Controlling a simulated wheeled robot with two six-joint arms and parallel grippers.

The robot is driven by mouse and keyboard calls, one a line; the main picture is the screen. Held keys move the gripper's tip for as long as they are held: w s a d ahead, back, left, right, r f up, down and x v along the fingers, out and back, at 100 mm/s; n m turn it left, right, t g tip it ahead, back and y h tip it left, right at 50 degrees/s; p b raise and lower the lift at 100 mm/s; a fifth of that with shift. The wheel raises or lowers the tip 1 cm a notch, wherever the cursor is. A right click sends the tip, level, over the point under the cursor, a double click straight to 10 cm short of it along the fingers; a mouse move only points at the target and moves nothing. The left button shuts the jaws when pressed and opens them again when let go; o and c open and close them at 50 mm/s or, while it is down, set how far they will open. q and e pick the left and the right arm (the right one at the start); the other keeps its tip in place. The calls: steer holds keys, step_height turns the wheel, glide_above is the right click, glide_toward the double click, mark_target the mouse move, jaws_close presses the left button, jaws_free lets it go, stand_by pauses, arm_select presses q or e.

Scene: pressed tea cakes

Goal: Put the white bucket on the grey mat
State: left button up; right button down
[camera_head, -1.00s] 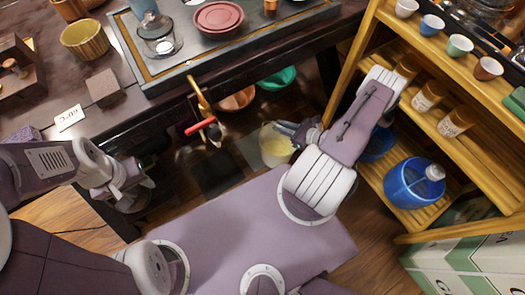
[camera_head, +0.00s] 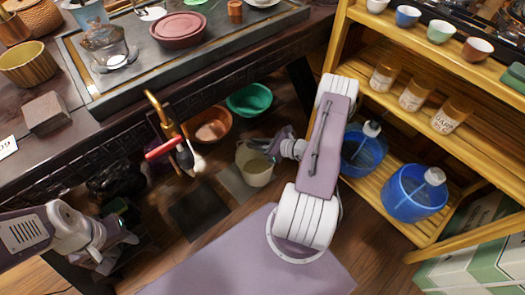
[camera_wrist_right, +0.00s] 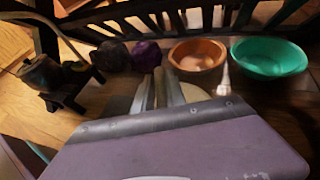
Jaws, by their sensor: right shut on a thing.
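The white bucket (camera_head: 256,172) is in the head view on the low floor area beside the dark table. It looks upright or slightly tilted. My right gripper (camera_head: 264,147) is shut on its upper rim from the right. In the right wrist view the two fingers (camera_wrist_right: 167,90) are close together and hide most of the bucket (camera_wrist_right: 197,93). The grey mat (camera_head: 233,187) lies just left of and partly behind the bucket; I cannot tell whether the bucket is lifted. My left gripper (camera_head: 128,229) is at the lower left, away from the bucket, its jaws unclear.
A darker square (camera_head: 198,210) lies left of the grey mat. A copper bowl (camera_head: 209,125) and a green bowl (camera_head: 249,99) are behind. A red-handled tool (camera_head: 163,149) hangs at the table's edge.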

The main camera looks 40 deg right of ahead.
steer(key=b, duration=0.3)
glide_above(239, 148)
steer(key=s+d, duration=0.1)
steer(key=s, duration=0.2)
step_height(239, 148, down, 3)
steer(key=f+b, duration=0.1)
steer(key=f, duration=0.1)
steer(key=w+f+b, duration=0.1)
steer(key=f+b, duration=0.1)
steer(key=shift+w+f, duration=0.1)
steer(key=shift+f, duration=0.15)
steer(key=shift+r, duration=0.15)
steer(key=c, duration=1.7)
jaws_free()
steer(key=shift+f, duration=0.2)
steer(key=o, duration=0.3)
steer(key=shift+a, duration=0.1)
steer(key=shift+o, duration=0.2)
steer(key=shift+r, duration=0.1)
